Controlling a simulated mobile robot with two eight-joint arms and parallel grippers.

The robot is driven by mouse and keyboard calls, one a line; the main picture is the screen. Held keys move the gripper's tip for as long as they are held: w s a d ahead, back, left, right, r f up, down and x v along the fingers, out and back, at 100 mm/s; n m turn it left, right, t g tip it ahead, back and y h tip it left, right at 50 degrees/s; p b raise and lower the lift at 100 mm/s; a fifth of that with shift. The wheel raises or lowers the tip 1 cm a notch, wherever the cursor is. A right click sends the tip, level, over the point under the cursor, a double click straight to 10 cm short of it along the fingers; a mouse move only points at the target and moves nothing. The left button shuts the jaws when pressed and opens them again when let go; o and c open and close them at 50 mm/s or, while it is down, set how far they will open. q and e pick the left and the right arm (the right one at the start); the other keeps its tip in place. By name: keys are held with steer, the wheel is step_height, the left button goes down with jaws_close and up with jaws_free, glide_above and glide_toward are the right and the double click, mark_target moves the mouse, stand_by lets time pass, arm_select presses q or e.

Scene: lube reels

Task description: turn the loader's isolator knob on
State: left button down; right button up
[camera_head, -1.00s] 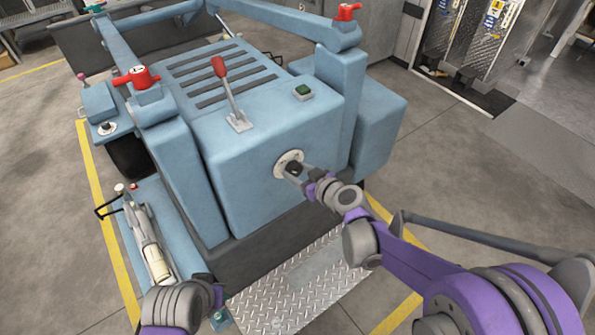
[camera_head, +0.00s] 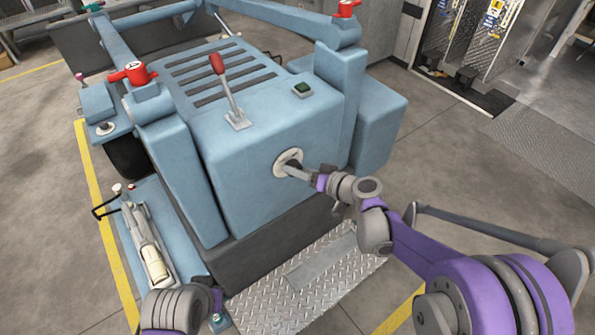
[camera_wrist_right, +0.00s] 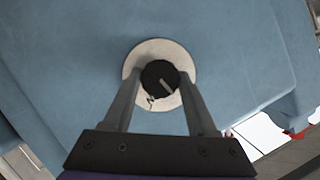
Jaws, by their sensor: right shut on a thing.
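The blue loader (camera_head: 265,125) stands in front of me. Its isolator knob (camera_wrist_right: 161,80) is a black round knob with a pale pointer bar, on a round white plate (camera_wrist_right: 133,64) on the loader's rear face. The plate also shows in the head view (camera_head: 281,163). In the right wrist view the pointer bar is tilted. My right gripper (camera_wrist_right: 161,82) has a finger on each side of the knob and is shut on it; it also shows in the head view (camera_head: 292,170). My left arm's end shows at the bottom left of the head view; its fingers are not clearly visible.
A red-handled lever (camera_head: 228,90) and a green button (camera_head: 303,88) are on top of the loader. Red knobs (camera_head: 133,73) sit on its posts. A grey jack-like tool (camera_head: 148,245) lies on the left ledge. A metal tread plate (camera_head: 305,280) lies below the rear face.

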steer(key=m+y+b, duration=0.1)
steer(key=m, duration=0.2)
steer(key=m+y+b, duration=0.2)
steer(key=m, duration=0.1)
steer(key=m+y+b, duration=0.1)
steer(key=m+b, duration=0.1)
steer(key=shift+w+d+f+m, duration=0.1)
steer(key=shift+f+m, duration=0.2)
steer(key=shift+m, duration=0.1)
stand_by(0.3)
steer(key=o, duration=1.4)
steer(key=shift+c, duration=0.2)
steer(key=v, duration=1)
steer(key=shift+d+f, duration=0.2)
steer(key=shift+d, duration=0.2)
steer(key=shift+s, duration=0.2)
